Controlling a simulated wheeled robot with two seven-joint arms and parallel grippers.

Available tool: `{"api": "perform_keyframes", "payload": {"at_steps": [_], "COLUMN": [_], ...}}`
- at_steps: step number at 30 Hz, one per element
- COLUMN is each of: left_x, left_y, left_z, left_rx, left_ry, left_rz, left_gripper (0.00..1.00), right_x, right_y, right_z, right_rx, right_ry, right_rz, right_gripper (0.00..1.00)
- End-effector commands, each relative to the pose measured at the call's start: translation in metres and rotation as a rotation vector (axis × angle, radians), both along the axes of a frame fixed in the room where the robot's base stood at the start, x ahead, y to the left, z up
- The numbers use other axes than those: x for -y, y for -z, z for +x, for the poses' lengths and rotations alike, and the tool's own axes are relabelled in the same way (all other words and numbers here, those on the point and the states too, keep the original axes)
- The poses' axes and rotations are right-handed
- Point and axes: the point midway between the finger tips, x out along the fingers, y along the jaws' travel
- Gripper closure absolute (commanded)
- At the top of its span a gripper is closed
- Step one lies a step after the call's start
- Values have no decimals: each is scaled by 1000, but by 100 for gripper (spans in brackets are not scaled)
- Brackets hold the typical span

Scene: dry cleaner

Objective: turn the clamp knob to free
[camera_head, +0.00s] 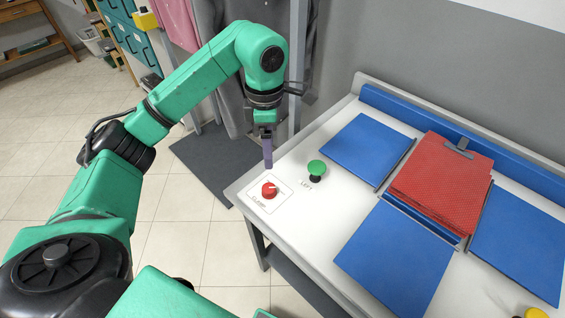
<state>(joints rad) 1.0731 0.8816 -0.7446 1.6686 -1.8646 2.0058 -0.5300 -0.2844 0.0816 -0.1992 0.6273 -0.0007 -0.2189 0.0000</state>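The clamp knob (269,190) is a red round knob on a white label plate (283,206) at the table's near left corner. A word like "CLAMP" is printed below it; the other print is too small to read. A pale mark shows on its right side, but its exact setting is unclear. My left gripper (267,163) points down just above and behind the knob, apart from it. Its fingers overlap edge-on, so I cannot tell whether they are open or shut. My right gripper is out of view.
A green mushroom button (317,168) labelled "LEFT" stands close right of the knob. Blue folding panels (396,262) surround a red cloth (438,182) under a metal clip (459,147). A yellow button (536,313) sits at lower right. Grey and pink garments hang behind my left arm.

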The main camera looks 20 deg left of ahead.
Motion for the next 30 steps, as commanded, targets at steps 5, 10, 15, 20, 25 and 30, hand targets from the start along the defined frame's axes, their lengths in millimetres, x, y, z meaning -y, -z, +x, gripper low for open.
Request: {"api": "perform_keyframes", "payload": {"at_steps": [5,10,15,20,25,30], "left_x": [-2,-1,-1,0,-1,-1], "left_y": [15,54,99,131,145,145], "left_z": [-2,-3,-4,-4,-3,-3], "left_rx": [-8,-10,-10,-5,-1,-1], "left_ry": [-1,-1,-2,-1,0,0], "left_rz": [6,5,4,2,3,3], "left_gripper": [20,20,20,20,20,20], "right_x": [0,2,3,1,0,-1], "right_y": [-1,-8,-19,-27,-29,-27], "right_z": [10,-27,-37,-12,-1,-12], "right_rx": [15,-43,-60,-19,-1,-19], "right_ry": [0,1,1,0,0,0], "right_rz": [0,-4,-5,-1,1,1], "right_gripper": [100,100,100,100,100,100]}}
